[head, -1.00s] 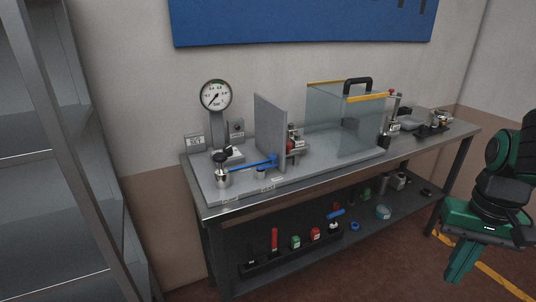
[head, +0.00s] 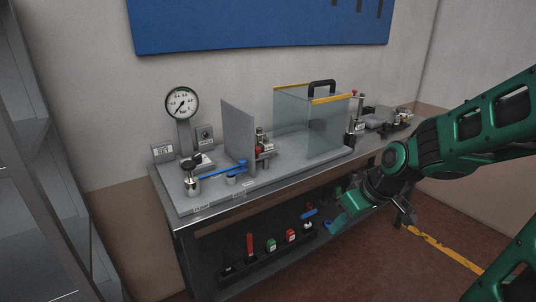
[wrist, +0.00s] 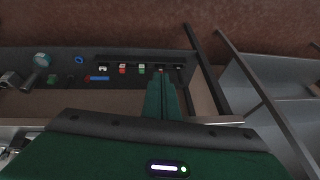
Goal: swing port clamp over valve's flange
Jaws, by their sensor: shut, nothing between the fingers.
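My gripper (head: 338,222) is shut and empty, in front of the bench's right half and below its top edge. Its closed green fingers also show in the wrist view (wrist: 161,98). A small metal fitting with red parts (head: 263,146) stands on the bench beside the grey upright panel, partly hidden by it; it may be the valve, but the port clamp and flange are too small to tell apart. A blue hose or bar (head: 222,169) runs from a metal cylinder with a black knob (head: 192,184) to the panel's foot. My gripper touches none of these.
A dial gauge (head: 182,105) stands at the bench's left. The grey panel (head: 238,135) and a clear box (head: 308,122) with a black handle stand mid-bench. Several coloured items lie on the lower shelf (wrist: 115,57). A metal rack (head: 40,150) is at far left.

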